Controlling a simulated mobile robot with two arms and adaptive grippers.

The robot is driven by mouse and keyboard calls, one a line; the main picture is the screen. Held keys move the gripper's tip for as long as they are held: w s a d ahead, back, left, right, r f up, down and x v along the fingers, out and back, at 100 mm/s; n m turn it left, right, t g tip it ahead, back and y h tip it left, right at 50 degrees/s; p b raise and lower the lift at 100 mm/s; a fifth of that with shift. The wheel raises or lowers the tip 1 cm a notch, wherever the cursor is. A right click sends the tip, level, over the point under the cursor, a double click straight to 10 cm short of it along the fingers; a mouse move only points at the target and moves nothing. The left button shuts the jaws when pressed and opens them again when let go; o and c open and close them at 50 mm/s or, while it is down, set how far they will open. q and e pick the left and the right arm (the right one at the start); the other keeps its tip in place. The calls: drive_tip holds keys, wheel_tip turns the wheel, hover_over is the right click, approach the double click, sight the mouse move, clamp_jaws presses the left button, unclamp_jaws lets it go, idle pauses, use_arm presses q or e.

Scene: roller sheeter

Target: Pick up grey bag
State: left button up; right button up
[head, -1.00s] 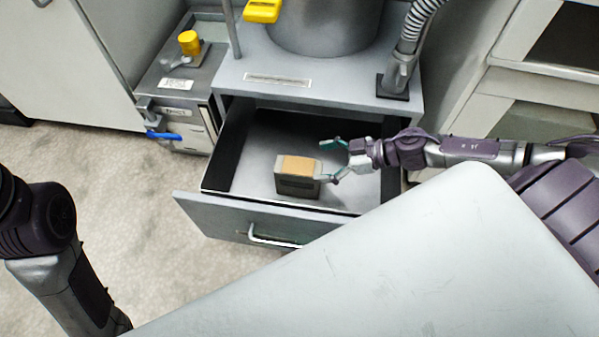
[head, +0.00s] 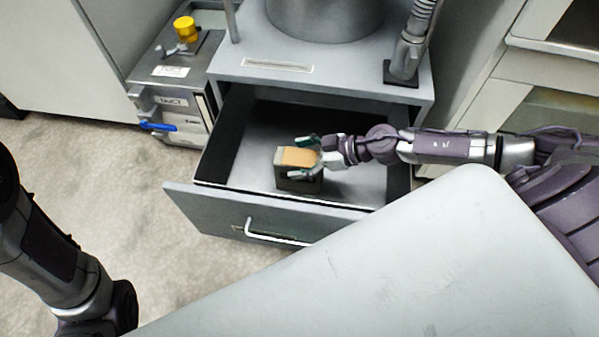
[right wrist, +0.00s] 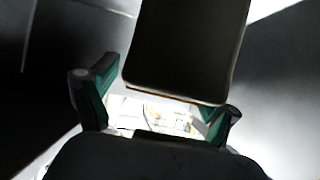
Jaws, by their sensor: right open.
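The grey bag (head: 298,183) is a small boxy grey pack with a tan-orange top. It stands upright in the open drawer. My right gripper (head: 308,157) reaches in from the right with its teal-lined fingers spread. They are at the bag's right side and overlap its top edge in the head view. In the right wrist view the bag is a dark block (right wrist: 187,45) in front of the open right gripper (right wrist: 170,86), reaching between the fingers. I cannot tell whether they touch it. My left arm shows at lower left, but its gripper is out of view.
The open drawer (head: 250,215) has a front panel with a handle (head: 275,235) and raised side walls around the bag. A cabinet top (head: 335,85) with a metal cylinder overhangs the drawer's back. A grey box with a blue lever (head: 157,127) stands at left.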

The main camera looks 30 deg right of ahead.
drive_tip(key=shift+c, duration=0.3)
drive_tip(key=c, duration=1.6)
clamp_jaws()
drive_tip(key=shift+r, duration=0.2)
